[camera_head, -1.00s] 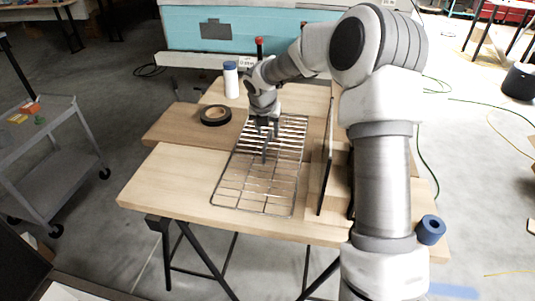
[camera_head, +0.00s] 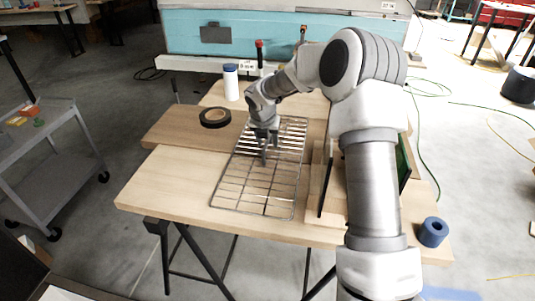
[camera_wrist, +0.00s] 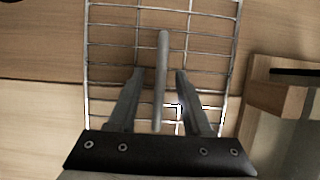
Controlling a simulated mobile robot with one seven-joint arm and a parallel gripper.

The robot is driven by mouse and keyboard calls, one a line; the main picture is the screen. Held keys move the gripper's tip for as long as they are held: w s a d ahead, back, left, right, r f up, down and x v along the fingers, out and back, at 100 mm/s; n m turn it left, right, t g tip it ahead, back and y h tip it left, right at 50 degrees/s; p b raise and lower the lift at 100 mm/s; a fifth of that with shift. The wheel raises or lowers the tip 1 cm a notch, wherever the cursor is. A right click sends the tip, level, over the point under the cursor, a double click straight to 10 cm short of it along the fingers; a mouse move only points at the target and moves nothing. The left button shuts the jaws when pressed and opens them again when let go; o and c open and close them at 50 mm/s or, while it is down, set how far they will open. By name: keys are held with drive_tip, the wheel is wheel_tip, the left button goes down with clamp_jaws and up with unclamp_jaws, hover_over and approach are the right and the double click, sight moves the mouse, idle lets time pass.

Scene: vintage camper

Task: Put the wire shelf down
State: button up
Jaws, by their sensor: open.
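The wire shelf (camera_head: 252,213) is a silver wire grid lying flat on the wooden table, its far part with closely set bars. In the wrist view the shelf (camera_wrist: 87,62) runs away beneath my gripper. My gripper (camera_head: 264,152) is over the shelf's middle, pointing down. In the wrist view its two fingers (camera_wrist: 160,73) are spread apart. A grey rod (camera_wrist: 162,55) stands out between them, with a gap on each side. I cannot tell whether this rod is part of the shelf. The fingertips' exact height above the grid is unclear.
A black tape roll (camera_head: 215,118) and a white bottle with a blue lid (camera_head: 231,83) stand left of and behind the shelf. A wooden stand with a dark panel (camera_head: 328,185) is close on the right. A blue roll (camera_head: 432,232) sits at the front right corner.

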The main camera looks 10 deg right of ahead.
drive_tip(key=shift+f, duration=0.1)
drive_tip(key=shift+c, duration=0.2)
clamp_jaws()
idle(1.4)
